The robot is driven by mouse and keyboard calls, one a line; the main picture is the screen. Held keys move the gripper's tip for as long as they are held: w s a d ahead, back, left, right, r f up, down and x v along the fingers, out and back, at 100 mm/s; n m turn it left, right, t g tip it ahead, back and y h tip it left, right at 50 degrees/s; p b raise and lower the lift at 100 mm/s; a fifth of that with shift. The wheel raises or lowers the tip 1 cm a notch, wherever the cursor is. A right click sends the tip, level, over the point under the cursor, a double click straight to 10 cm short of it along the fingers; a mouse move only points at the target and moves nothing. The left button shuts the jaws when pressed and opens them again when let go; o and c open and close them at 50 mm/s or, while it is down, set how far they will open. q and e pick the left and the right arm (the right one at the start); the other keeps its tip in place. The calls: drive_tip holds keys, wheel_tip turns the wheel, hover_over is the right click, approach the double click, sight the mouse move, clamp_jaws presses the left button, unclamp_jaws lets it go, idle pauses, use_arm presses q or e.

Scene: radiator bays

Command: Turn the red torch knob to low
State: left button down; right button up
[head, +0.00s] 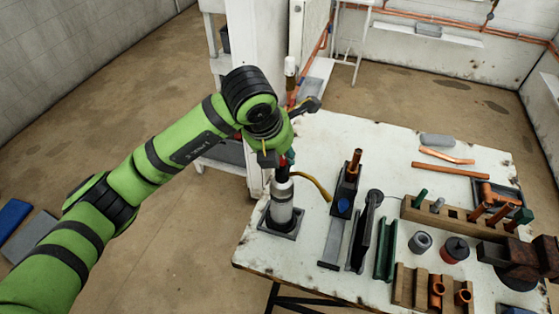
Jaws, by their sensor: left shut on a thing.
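The torch (281,203) stands upright in a dark square base at the table's left edge. Its body is a grey cylinder with a pale band. The red torch knob (282,172) is at its top and shows only as a small red patch. My left gripper (280,160) comes down over the torch's top and is shut on the knob. The gripper and arm hide most of the knob, so its setting cannot be read. A yellow hose curves off right of the torch's top. My right gripper is not in view.
The white worktable (385,150) carries a tool with a copper pipe (354,163), dark and green holders, a wooden rack (440,218), a red-and-black pot (454,250) and dark brown blocks (525,258) at right. Copper pipes (450,170) lie behind. The table's back left part is clear.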

use_arm(q)
drive_tip(key=n+y+b, duration=0.1)
drive_tip(key=n+b, duration=0.2)
drive_tip(key=b, duration=0.1)
drive_tip(key=shift+d+f+n+t, duration=0.1)
drive_tip(key=shift+d+n+t, duration=0.05)
drive_tip(key=shift+n+t, duration=0.25)
drive_tip(key=shift+n+y+b, duration=0.4)
drive_tip(key=shift+n+b, duration=0.35)
drive_tip(key=shift+n, duration=0.05)
drive_tip(key=shift+r, duration=0.2)
drive_tip(key=c, duration=0.9)
unclamp_jaws()
drive_tip(key=shift+s, duration=0.1)
drive_tip(key=v, duration=1.2)
drive_tip(key=shift+d, duration=0.1)
